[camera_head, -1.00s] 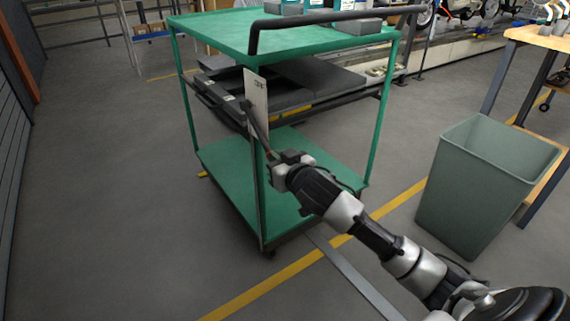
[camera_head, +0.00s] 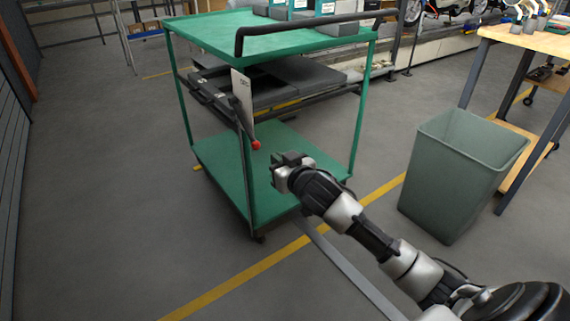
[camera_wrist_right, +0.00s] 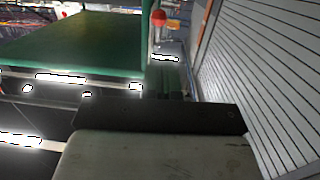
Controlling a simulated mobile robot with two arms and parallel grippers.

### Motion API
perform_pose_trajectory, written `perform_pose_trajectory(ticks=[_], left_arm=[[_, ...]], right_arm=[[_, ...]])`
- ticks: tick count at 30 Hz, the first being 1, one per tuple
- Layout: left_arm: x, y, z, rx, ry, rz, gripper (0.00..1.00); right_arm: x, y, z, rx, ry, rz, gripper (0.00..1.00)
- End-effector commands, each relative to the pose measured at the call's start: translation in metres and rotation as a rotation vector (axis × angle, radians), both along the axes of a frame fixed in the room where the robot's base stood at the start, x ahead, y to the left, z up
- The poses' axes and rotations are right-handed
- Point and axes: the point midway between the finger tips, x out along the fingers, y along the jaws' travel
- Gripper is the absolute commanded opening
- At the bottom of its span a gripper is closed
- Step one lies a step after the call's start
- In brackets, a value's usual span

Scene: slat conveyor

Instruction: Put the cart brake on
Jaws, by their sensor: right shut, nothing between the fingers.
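The green cart (camera_head: 215,150) stands ahead of me. A dark brake lever (camera_head: 244,122) with a red knob (camera_head: 256,145) slants down to the right beside a white plate (camera_head: 242,92) at the cart's near corner; small lettering on the plate is hard to read. My right gripper (camera_head: 275,163) is shut and empty, just right of and below the knob, with a small gap visible between them. In the right wrist view the red knob (camera_wrist_right: 158,17) shows at the top, beyond the dark gripper (camera_wrist_right: 160,115). My left gripper is not in view.
A grey-green bin (camera_head: 455,170) stands right of my right arm, by a wooden workbench (camera_head: 540,38). The floor left of the cart is clear.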

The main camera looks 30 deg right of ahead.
Motion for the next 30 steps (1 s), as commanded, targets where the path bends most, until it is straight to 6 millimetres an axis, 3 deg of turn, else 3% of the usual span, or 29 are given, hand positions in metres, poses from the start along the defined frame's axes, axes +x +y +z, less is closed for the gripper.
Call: perform_pose_trajectory(ticks=[7, 23, 26, 29, 30], left_arm=[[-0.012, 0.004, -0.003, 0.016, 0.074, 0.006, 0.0], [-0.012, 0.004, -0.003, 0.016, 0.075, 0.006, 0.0], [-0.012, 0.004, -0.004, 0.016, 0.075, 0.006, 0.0], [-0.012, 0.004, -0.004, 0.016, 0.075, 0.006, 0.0], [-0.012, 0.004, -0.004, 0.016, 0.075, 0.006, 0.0]], right_arm=[[0.0, 0.0, 0.001, 0.001, 0.0, 0.001, 0.0], [0.0, 0.0, 0.001, 0.001, 0.001, 0.002, 0.0], [-0.01, 0.009, -0.012, -0.001, 0.035, 0.004, 0.0], [-0.038, 0.027, -0.044, -0.012, 0.134, 0.004, 0.0], [-0.055, 0.037, -0.06, -0.019, 0.19, 0.006, 0.0]])
